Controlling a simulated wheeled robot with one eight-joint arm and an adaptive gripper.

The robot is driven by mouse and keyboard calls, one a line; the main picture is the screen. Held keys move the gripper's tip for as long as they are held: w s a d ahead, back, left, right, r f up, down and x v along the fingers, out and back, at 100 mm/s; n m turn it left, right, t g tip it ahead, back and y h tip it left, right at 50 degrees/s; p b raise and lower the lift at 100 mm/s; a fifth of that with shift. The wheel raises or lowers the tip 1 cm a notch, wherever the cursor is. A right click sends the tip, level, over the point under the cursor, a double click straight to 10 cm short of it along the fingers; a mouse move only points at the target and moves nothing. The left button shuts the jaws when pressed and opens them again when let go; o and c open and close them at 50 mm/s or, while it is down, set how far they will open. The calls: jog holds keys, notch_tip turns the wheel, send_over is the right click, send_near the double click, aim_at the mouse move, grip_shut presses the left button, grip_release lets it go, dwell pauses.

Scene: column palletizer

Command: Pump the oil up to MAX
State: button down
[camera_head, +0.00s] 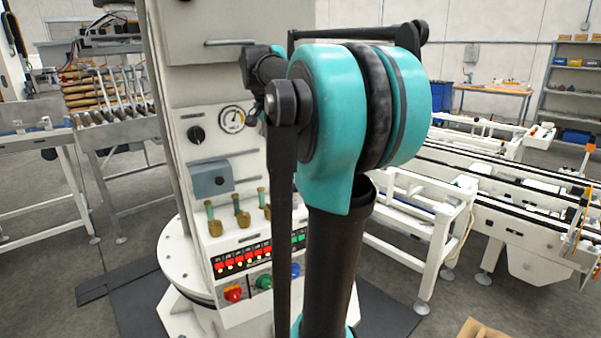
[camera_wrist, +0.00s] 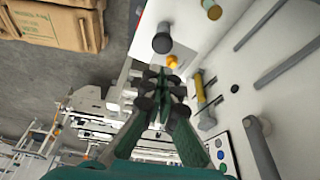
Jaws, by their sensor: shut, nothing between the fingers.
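The white column machine (camera_head: 205,85) stands in front of me in the head view. Its panel carries a round gauge (camera_head: 231,119) and a row of small brass-and-green fittings (camera_head: 241,212). No MAX mark is readable. In the wrist view my gripper (camera_wrist: 165,82) is shut and empty, its dark fingertips together. Just beyond the fingertips is a small yellow part (camera_wrist: 172,61), with a black round knob (camera_wrist: 162,40) above it. A yellow upright tube (camera_wrist: 199,88) is to the right of the fingers. I cannot tell which part is the oil pump.
A grey box (camera_head: 211,179) and a black knob (camera_head: 196,134) sit on the panel. Below are lit red indicators (camera_head: 240,258) and coloured buttons (camera_head: 264,282). White conveyors (camera_head: 430,225) stand to the right. Cardboard boxes (camera_wrist: 50,25) lie at upper left in the wrist view.

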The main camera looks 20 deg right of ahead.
aim_at(292, 186)
jog(key=x, duration=1)
jog(key=shift+a+f, duration=0.1)
jog(key=shift+f, duration=1.45)
jog(key=v, duration=1.2)
jog(key=shift+s+d, duration=0.1)
jog(key=shift+d, duration=0.15)
